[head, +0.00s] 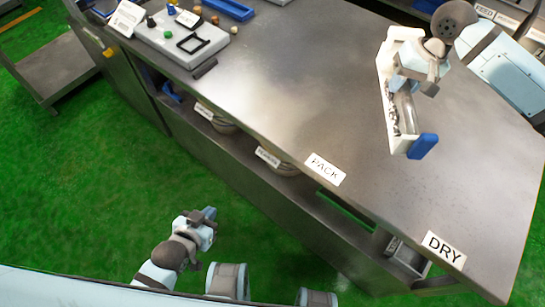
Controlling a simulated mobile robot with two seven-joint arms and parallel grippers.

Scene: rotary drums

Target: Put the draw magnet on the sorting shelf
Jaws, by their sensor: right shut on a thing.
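My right gripper (408,84) is over the right part of the steel bench (275,100). It is shut on a long silver piece with a blue end block (422,146), which looks like the draw magnet. A long white tray-like piece (384,74) with dark, shiny bits along it lies right beside it; whether the two touch is unclear. The gripper hides part of both. My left gripper (209,217) is low at the front, over the green floor and away from the bench; its fingers are too small to read. I cannot tell which surface is the sorting shelf.
A pale board (180,38) with small coloured pieces and a black frame stands at the bench's far left. A blue tray (229,9) is behind it. Labelled bowls (277,163) sit underneath. The bench's middle is clear.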

